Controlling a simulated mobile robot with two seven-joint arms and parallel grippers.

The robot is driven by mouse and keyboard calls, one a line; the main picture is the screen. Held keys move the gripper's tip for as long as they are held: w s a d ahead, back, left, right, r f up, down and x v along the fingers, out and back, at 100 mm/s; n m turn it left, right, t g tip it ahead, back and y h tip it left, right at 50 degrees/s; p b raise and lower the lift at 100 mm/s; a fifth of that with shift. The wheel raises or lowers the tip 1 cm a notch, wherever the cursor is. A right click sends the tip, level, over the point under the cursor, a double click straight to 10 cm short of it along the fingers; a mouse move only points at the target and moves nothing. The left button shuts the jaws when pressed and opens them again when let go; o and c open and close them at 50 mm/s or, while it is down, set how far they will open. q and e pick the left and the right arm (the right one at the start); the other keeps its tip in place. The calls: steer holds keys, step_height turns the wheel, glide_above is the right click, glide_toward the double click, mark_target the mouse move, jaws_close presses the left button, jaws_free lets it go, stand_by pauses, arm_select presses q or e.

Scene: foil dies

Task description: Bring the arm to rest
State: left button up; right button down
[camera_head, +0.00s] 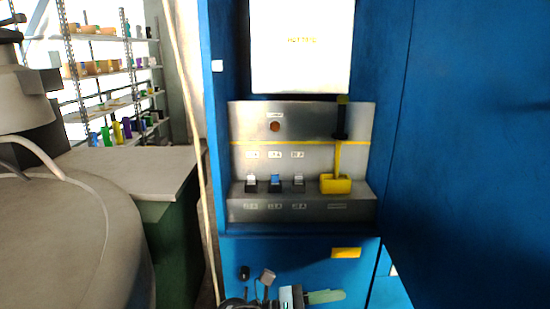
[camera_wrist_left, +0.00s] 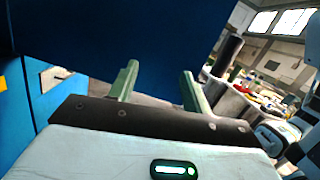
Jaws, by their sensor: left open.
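My left gripper (camera_head: 325,296) shows at the bottom edge of the head view, low in front of the blue cabinet (camera_head: 300,262), with a pale green finger pointing right. In the left wrist view my left gripper (camera_wrist_left: 159,69) is open, its two green fingers wide apart with nothing between them. A dark blue panel (camera_wrist_left: 120,35) lies beyond the fingers; whether they touch it cannot be told. Most of my left arm is outside the head view. My right gripper is in neither view.
The cabinet recess holds a metal console (camera_head: 300,212) with three small switches and a yellow lever (camera_head: 337,160) with a black grip. A blue door (camera_head: 470,130) stands at right. A grey worktop (camera_head: 135,170) and shelves with colourful items (camera_head: 105,65) are at left.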

arm_select(q)
steer(key=s+a+f+n+t+y, duration=0.3)
steer(key=a+f+n+t+y, duration=0.45)
steer(key=n, duration=1.05)
steer(key=s+a+f+n+t+y, duration=0.3)
steer(key=a+f+n+t+y, duration=0.2)
steer(key=a+f+n+t, duration=0.9)
steer(key=s+a+f+n+g+y, duration=0.1)
steer(key=s+a+f+n+g, duration=0.2)
steer(key=s+n, duration=0.3)
steer(key=s+a+f+n+g+y, duration=0.2)
steer(key=s+n+g, duration=0.3)
steer(key=s, duration=0.3)
steer(key=s+a+f+n+g+y, duration=0.2)
steer(key=s+a+f+n+g, duration=0.2)
steer(key=s+n, duration=0.3)
steer(key=shift+s+a+g, duration=0.45)
steer(key=shift+a+g, duration=0.05)
steer(key=shift+g, duration=0.05)
